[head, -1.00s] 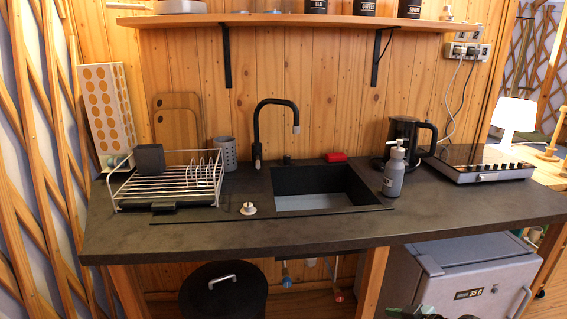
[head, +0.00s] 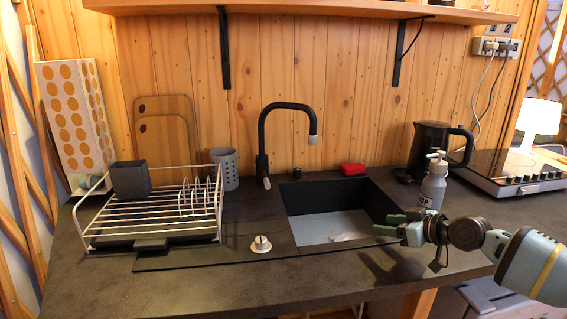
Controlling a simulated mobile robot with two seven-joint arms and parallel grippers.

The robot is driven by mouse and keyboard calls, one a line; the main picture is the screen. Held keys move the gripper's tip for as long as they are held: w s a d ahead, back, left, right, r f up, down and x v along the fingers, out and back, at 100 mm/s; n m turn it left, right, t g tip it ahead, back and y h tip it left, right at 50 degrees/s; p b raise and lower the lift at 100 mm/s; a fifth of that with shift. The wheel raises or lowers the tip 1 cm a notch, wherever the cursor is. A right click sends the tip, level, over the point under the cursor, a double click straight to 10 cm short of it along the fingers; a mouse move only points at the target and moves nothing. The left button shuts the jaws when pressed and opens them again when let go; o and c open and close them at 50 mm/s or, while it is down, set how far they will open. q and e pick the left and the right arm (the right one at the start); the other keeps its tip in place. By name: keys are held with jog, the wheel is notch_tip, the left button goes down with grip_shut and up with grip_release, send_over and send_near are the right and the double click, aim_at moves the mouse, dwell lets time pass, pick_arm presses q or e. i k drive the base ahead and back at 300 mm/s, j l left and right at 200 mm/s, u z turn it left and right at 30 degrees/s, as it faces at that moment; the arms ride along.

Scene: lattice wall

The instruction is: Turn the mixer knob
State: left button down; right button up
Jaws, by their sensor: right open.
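The black mixer tap (head: 262,135) stands upright behind the sink, its arched spout ending in a grey tip. Its small side knob (head: 266,183), low on the tap body, has a grey end. My right gripper (head: 386,225) is open and empty, reaching in from the right at the right front edge of the sink. It is apart from the tap, well to its right and nearer to me. The dark sink (head: 325,226) lies between them. My left gripper is out of view.
A grey soap bottle (head: 432,184) and black kettle (head: 432,147) stand behind my right gripper. A dish rack (head: 150,205) is at left, a grey cup (head: 224,168) beside the tap. A red sponge (head: 353,169) lies behind the sink. A white round piece (head: 261,244) sits on the counter.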

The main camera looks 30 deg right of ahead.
aim_at(296, 172)
jog(key=i, duration=1.3)
